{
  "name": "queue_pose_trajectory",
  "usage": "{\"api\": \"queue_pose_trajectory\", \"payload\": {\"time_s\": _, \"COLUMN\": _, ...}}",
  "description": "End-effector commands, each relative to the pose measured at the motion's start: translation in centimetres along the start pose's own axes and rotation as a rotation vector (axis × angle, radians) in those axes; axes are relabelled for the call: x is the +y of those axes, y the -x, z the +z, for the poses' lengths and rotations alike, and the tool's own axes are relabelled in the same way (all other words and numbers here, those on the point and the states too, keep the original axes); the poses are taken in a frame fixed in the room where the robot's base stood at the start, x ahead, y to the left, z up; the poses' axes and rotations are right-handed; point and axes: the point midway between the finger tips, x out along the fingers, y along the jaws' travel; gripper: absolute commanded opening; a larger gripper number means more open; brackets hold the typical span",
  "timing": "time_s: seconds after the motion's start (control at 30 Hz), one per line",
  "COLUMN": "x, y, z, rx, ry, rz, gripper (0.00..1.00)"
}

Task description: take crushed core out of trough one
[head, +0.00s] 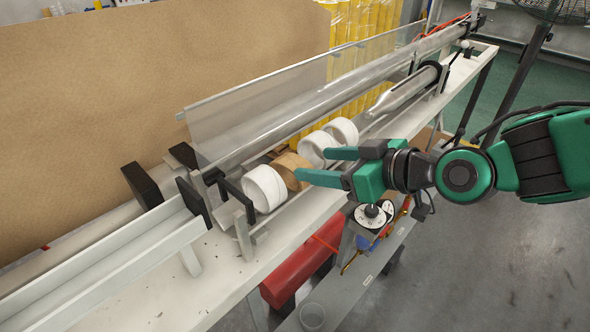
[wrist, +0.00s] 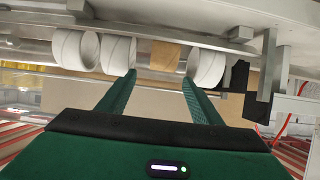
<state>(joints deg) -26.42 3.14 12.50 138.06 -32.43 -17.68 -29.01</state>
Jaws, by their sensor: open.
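The brown core (head: 288,163), which looks dented, lies in a row with white cores in a trough (head: 318,192) along the bench. One white core (head: 264,189) is at its near left end, and two more (head: 318,148) (head: 343,131) lie toward the far right. My gripper (head: 311,164) is open, its green fingers reaching from the right toward the brown core. In the wrist view the brown core (wrist: 164,55) shows just beyond the gap between the fingertips (wrist: 159,77), with white cores on both sides. Nothing is between the fingers; contact cannot be told.
A clear panel (head: 255,100) and a long rail stand behind the trough. Black brackets (head: 143,186) and a white channel (head: 105,265) are at the left. Open floor lies at the right.

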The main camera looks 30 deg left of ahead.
Motion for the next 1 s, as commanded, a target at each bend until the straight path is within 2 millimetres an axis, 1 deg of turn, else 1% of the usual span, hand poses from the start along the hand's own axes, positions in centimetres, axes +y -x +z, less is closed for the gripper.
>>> {"api": "queue_pose_trajectory", "payload": {"time_s": 0.03, "x": -0.1, "y": -0.9, "z": 0.1, "rx": -0.001, "ry": -0.001, "rz": -0.002, "gripper": 0.59}}
{"api": "queue_pose_trajectory", "payload": {"time_s": 0.1, "x": -0.1, "y": -1.8, "z": 0.0, "rx": -0.002, "ry": -0.001, "rz": -0.002, "gripper": 0.59}}
{"api": "queue_pose_trajectory", "payload": {"time_s": 0.2, "x": 0.0, "y": -2.8, "z": 0.1, "rx": -0.002, "ry": -0.001, "rz": 0.0, "gripper": 0.59}}
{"api": "queue_pose_trajectory", "payload": {"time_s": 0.43, "x": -0.1, "y": -4.2, "z": 0.0, "rx": -0.002, "ry": -0.001, "rz": 0.001, "gripper": 0.59}}
{"api": "queue_pose_trajectory", "payload": {"time_s": 0.6, "x": -0.3, "y": -6.7, "z": -0.1, "rx": -0.003, "ry": -0.001, "rz": -0.001, "gripper": 0.59}}
{"api": "queue_pose_trajectory", "payload": {"time_s": 0.7, "x": -0.2, "y": -7.8, "z": -0.1, "rx": -0.003, "ry": -0.001, "rz": 0.001, "gripper": 0.59}}
{"api": "queue_pose_trajectory", "payload": {"time_s": 0.83, "x": -0.2, "y": -8.6, "z": -0.1, "rx": -0.002, "ry": -0.002, "rz": 0.002, "gripper": 0.59}}
{"api": "queue_pose_trajectory", "payload": {"time_s": 1.0, "x": -0.2, "y": -8.7, "z": -0.1, "rx": -0.002, "ry": -0.001, "rz": 0.003, "gripper": 0.59}}
